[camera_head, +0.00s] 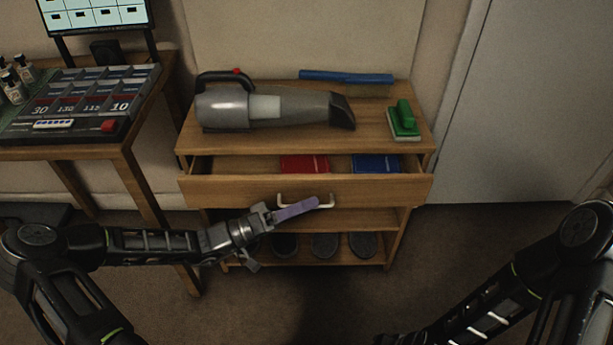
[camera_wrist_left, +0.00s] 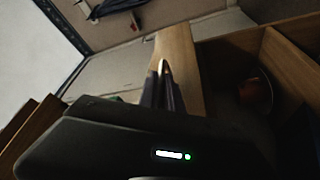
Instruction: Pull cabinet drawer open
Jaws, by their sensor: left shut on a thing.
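The wooden cabinet (camera_head: 418,125) stands against the wall in the head view. Its drawer (camera_head: 235,191) is pulled partly out, and a red item (camera_head: 304,164) and a blue item (camera_head: 376,164) show inside it. A pale bar handle (camera_head: 328,201) is on the drawer front. My left gripper (camera_head: 312,203) is at this handle and shut on it, with its purple finger reaching from the lower left. My right gripper is out of view; only my right arm shows.
A grey handheld vacuum (camera_head: 270,108), a blue brush (camera_head: 345,77) and a green-handled brush (camera_head: 404,120) lie on the cabinet top. Dark round things (camera_head: 325,245) stand on the lowest shelf. A table (camera_head: 135,155) is at left. The floor in front is clear.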

